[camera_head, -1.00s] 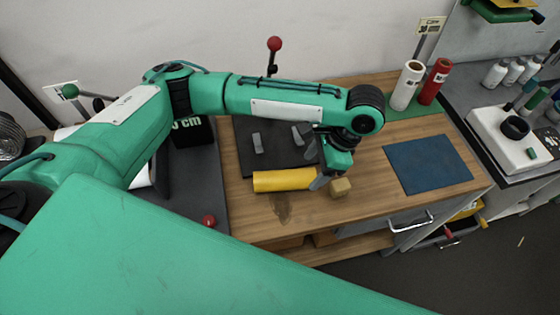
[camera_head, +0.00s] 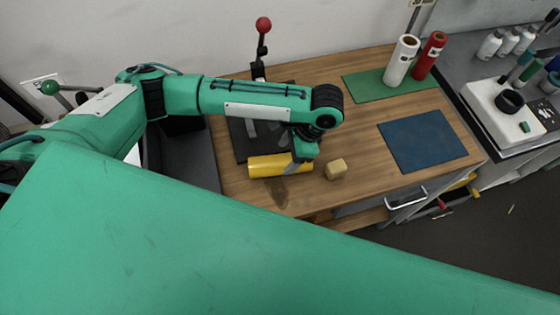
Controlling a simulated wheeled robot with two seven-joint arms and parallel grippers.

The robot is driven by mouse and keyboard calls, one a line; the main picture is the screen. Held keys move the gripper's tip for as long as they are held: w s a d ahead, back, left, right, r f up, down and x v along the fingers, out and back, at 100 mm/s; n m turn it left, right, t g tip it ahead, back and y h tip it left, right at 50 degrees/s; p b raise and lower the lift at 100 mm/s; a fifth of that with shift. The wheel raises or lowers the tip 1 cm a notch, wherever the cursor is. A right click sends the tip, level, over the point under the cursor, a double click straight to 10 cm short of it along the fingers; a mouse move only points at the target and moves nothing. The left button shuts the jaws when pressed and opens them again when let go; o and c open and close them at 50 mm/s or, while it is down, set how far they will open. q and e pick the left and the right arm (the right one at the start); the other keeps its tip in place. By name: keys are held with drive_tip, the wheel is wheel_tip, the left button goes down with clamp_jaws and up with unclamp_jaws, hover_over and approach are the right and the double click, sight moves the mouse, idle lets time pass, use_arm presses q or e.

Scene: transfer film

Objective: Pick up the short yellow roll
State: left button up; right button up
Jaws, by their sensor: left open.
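The short yellow roll (camera_head: 266,167) lies on its side on the wooden table, along the front edge of a dark mat. My left gripper (camera_head: 298,167) is open, pointing down at the right end of the roll. Its fingers partly cover that end, and I cannot tell whether they touch it. My right gripper is not in view.
A small tan block (camera_head: 336,169) sits just right of the roll. A blue mat (camera_head: 422,141) lies farther right. A white roll (camera_head: 401,60) and a red roll (camera_head: 429,56) stand on a green mat (camera_head: 365,88) at the back. A red-knobbed lever (camera_head: 262,45) rises behind my arm.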

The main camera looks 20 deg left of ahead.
sight(281, 159)
use_arm(q)
drive_tip(key=p+x, duration=0.1)
drive_tip(key=x, duration=0.1)
drive_tip(key=p+x, duration=0.1)
drive_tip(key=x, duration=0.1)
drive_tip(key=shift+a+f, duration=0.1)
drive_tip(key=shift+a, duration=0.2)
drive_tip(key=shift+f, duration=0.25)
drive_tip(key=shift+c, duration=0.9)
drive_tip(key=c, duration=0.7)
drive_tip(key=shift+c, duration=0.4)
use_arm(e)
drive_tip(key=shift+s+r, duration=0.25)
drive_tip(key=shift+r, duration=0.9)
use_arm(q)
drive_tip(key=shift+r, duration=0.1)
